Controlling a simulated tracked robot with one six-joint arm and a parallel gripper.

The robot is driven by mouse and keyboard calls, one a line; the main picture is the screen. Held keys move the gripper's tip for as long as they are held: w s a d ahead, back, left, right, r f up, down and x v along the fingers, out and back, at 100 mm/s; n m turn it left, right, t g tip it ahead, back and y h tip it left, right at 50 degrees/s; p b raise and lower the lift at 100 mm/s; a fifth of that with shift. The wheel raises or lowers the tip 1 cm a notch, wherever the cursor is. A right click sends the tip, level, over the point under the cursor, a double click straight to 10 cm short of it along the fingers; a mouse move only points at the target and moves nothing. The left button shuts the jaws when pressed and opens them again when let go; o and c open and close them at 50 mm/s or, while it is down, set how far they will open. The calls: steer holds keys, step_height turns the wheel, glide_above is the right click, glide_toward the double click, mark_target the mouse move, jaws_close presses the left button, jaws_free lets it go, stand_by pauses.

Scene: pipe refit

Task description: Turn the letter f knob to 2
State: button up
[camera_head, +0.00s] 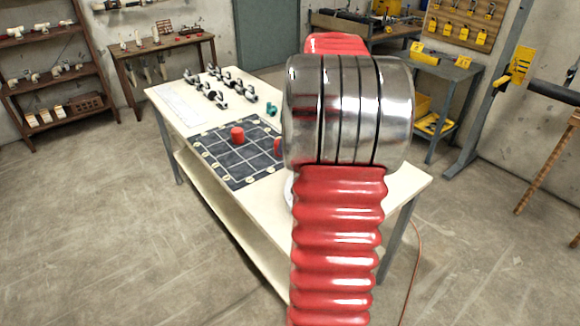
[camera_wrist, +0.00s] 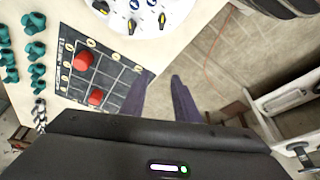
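The white round panel with several dark knobs (camera_wrist: 132,14) is at the top of the wrist view, cut off by the frame edge. Yellow marks show beside the knobs, but the letters and numbers are too small to read, so I cannot tell which knob is f. In the head view my arm hides most of the panel. My gripper (camera_wrist: 161,82) shows two dark fingers held apart with nothing between them. It is above the table's edge area, below and right of the panel in the wrist view, apart from the knobs. In the head view the gripper is hidden.
A dark grid board (camera_head: 222,163) with two red cylinders (camera_head: 237,135) lies on the pale table (camera_head: 165,115). Teal fittings (camera_wrist: 35,48) stand in rows beside it. Shelves (camera_head: 60,85) and a side bench (camera_head: 445,70) stand along the walls. Floor left of the table is clear.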

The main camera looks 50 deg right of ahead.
steer(key=s+d+f, duration=0.3)
steer(key=s+d, duration=0.1)
steer(key=d, duration=0.5)
steer(key=shift+d+f+n+t, duration=0.25)
steer(key=shift+d+n+t, duration=0.05)
steer(key=x, duration=1.3)
steer(key=shift+a+f, duration=0.25)
steer(key=shift+f, duration=0.15)
steer(key=shift+c, duration=0.4)
jaws_close()
